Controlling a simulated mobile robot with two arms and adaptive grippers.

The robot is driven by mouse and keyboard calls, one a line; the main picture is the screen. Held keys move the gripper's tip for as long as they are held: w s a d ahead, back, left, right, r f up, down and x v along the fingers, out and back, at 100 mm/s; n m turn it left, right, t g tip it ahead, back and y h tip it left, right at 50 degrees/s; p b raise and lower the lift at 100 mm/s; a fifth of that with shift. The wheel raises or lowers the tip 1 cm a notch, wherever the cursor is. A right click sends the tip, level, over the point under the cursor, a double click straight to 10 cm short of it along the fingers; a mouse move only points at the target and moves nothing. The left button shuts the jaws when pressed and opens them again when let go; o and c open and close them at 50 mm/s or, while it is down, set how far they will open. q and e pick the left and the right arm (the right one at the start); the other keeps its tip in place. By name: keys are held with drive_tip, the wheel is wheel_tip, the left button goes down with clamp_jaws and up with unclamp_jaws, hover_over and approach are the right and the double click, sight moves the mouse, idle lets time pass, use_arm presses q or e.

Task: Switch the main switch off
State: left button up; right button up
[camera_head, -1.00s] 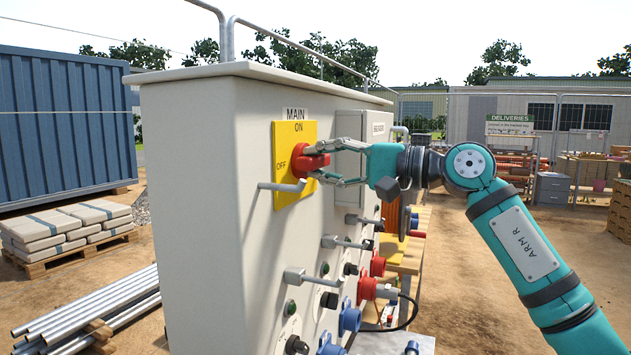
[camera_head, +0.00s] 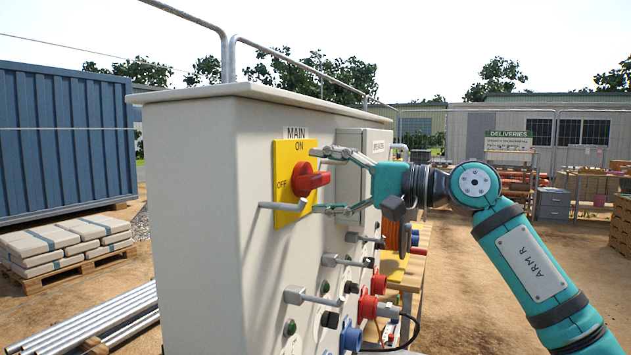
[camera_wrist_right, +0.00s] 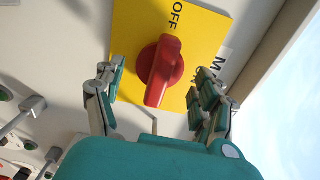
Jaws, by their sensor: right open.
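The main switch is a red rotary handle (camera_head: 308,180) on a yellow plate (camera_head: 288,158), under a MAIN label, with ON at the top and OFF at the left. The handle lies roughly level, in line with the OFF word; it also shows in the right wrist view (camera_wrist_right: 160,72). My right gripper (camera_head: 316,182) is open, one finger above and one below the handle, apart from it. In the right wrist view its fingers (camera_wrist_right: 161,82) stand on either side of the handle with gaps. My left gripper is not in view.
A grey box (camera_head: 350,150) is mounted right of the plate. More levers and red and blue sockets (camera_head: 350,338) fill the cabinet face below. Open ground lies right of my arm.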

drive_tip(key=b+v, duration=0.1)
drive_tip(key=v, duration=0.5)
drive_tip(key=shift+d+b, duration=0.2)
drive_tip(key=shift+b, duration=0.2)
